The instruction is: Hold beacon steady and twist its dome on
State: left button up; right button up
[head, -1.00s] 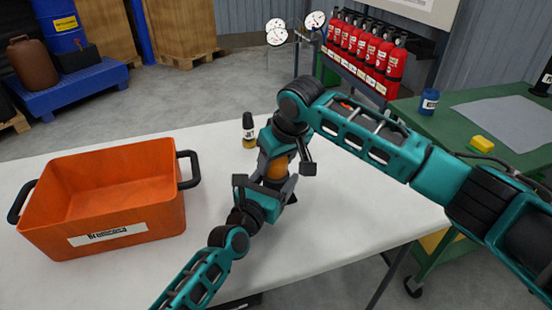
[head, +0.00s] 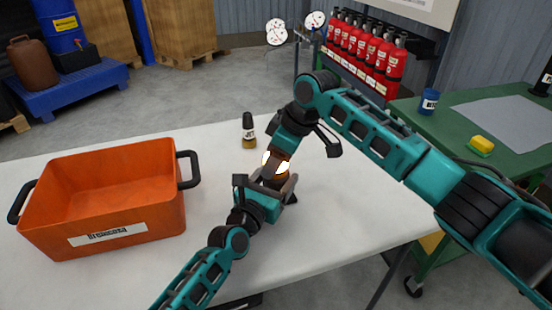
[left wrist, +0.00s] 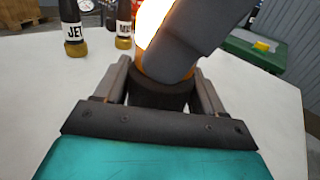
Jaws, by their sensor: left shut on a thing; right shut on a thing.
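The beacon stands on the white table (head: 360,215). Its dome glows bright orange-white in the head view (head: 283,164) and in the left wrist view (left wrist: 150,28). Its dark base (left wrist: 158,94) sits between the fingers of my left gripper (head: 270,186), which is shut on it. My right gripper (head: 277,166) comes down from above and is shut on the dome; one of its dark fingers covers much of the dome in the left wrist view. The dome sits on top of the base; the seam is partly hidden.
An orange crate (head: 186,210) with black handles stands at the left of the table. The table right of the beacon is clear.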

dwell(0.4)
jog(key=o, duration=1)
jog(key=shift+o, duration=0.2)
jog(key=v, duration=1.2)
pick_arm(q)
jog(key=o, duration=1.4)
jog(key=shift+o, duration=0.2)
jog(key=shift+s, duration=0.1)
